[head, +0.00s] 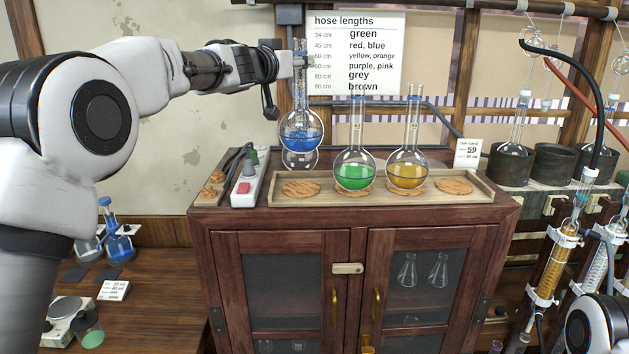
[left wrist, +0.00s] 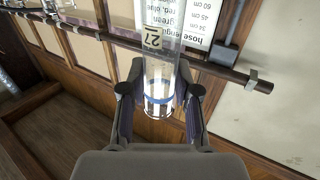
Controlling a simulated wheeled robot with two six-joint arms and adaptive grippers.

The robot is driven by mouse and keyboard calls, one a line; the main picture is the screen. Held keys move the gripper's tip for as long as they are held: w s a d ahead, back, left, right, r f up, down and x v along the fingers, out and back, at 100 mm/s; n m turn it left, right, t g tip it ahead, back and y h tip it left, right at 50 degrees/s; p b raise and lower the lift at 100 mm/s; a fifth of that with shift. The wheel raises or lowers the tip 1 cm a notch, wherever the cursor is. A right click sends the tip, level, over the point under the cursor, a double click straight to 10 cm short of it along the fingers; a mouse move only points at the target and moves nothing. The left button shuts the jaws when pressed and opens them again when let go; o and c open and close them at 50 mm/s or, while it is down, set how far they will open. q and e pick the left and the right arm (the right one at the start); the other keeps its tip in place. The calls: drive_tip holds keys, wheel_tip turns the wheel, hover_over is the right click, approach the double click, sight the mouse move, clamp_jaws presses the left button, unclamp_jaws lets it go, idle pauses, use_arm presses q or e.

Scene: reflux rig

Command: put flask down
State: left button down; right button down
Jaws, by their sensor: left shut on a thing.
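A round-bottom flask with blue liquid (head: 301,132) hangs upright from my left gripper (head: 300,62), above the back left part of the cabinet top. My left gripper is shut on its neck, which also shows between the fingers in the left wrist view (left wrist: 160,80). A wooden tray (head: 400,198) on the cabinet holds a flask with green liquid (head: 354,177) and one with yellow liquid (head: 407,175), each on a cork ring. Cork rings at the left (head: 301,188) and right (head: 454,186) of the tray are empty. My right gripper is not in view.
A power strip (head: 250,178) and cables lie left of the tray on the cabinet (head: 360,225). A card reading 59 (head: 468,152) stands behind its right end. Heating mantles (head: 511,165) and glass condensers (head: 556,262) stand at the right.

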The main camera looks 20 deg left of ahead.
sight(297, 107)
use_arm(q)
drive_tip(key=f+b, duration=0.1)
drive_tip(key=w+f+b, duration=0.1)
drive_tip(key=shift+d+f, duration=0.15)
drive_tip(key=shift+f, duration=0.2)
drive_tip(key=s+f+b, duration=0.2)
drive_tip(key=f+b, duration=0.1)
drive_tip(key=shift+s+a, duration=0.15)
drive_tip(key=shift+a, duration=0.2)
drive_tip(key=f+b, duration=0.1)
drive_tip(key=f, duration=0.1)
drive_tip(key=w+f+b, duration=0.1)
drive_tip(key=f+b, duration=0.1)
drive_tip(key=shift+w+d+f, duration=0.1)
drive_tip(key=shift+w+d, duration=0.05)
drive_tip(key=shift+d, duration=0.05)
drive_tip(key=shift+s+r, duration=0.25)
drive_tip(key=shift+s, duration=0.1)
drive_tip(key=c, duration=0.8)
unclamp_jaws()
drive_tip(key=shift+a+f, duration=0.1)
drive_tip(key=shift+c, duration=0.2)
drive_tip(key=shift+w, duration=0.2)
